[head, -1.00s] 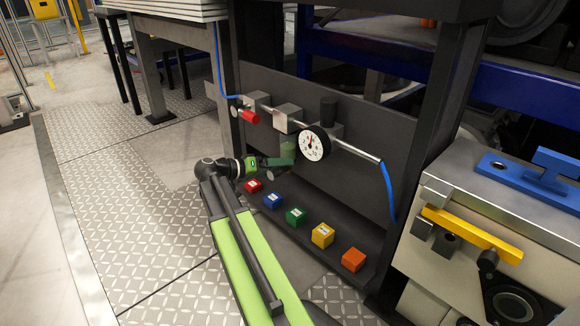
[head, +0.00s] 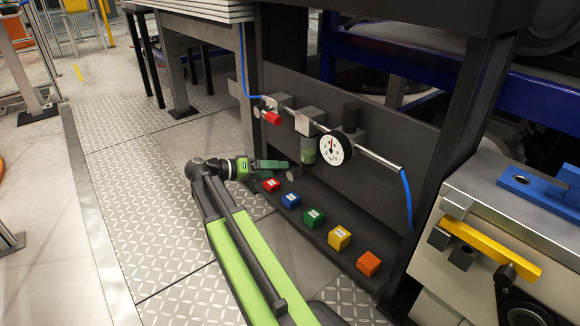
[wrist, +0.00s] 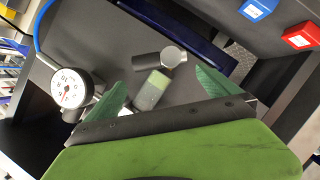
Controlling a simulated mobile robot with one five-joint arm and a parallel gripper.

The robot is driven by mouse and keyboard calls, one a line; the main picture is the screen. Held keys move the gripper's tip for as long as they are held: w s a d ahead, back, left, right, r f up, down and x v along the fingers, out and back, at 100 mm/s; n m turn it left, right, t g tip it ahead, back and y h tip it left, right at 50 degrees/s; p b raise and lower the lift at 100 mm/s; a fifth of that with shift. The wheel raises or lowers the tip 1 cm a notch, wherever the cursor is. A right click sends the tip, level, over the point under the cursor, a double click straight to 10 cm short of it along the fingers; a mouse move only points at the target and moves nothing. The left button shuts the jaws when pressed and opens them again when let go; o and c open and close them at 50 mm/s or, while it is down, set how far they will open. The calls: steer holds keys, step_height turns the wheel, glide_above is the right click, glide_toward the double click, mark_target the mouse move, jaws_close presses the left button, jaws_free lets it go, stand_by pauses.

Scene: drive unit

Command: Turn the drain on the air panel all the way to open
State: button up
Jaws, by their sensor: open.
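The air panel (head: 385,132) is a dark upright plate with a pipe line. Under a grey block hangs a greenish bowl (head: 308,150). The drain (head: 294,174) is a grey cylinder at the bowl's lower end. My gripper (head: 286,165) is left of the bowl, close to the drain; contact cannot be told in the head view. In the wrist view my gripper (wrist: 162,90) has its two green fingers spread and empty. The bowl (wrist: 152,90) shows between them, and the drain (wrist: 172,57) lies just beyond it with its round end toward the camera.
A white gauge (head: 333,149) sits right of the bowl, and a red handle (head: 271,118) to the left. Several coloured blocks, including a red one (head: 271,185) and a blue one (head: 290,200), line the ledge below. A machine with a yellow bar (head: 490,247) stands right.

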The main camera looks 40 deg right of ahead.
steer(key=p+v, duration=0.1)
steer(key=v, duration=0.7)
steer(key=shift+a+p, duration=0.4)
steer(key=shift+r, duration=0.1)
steer(key=shift+c, duration=0.4)
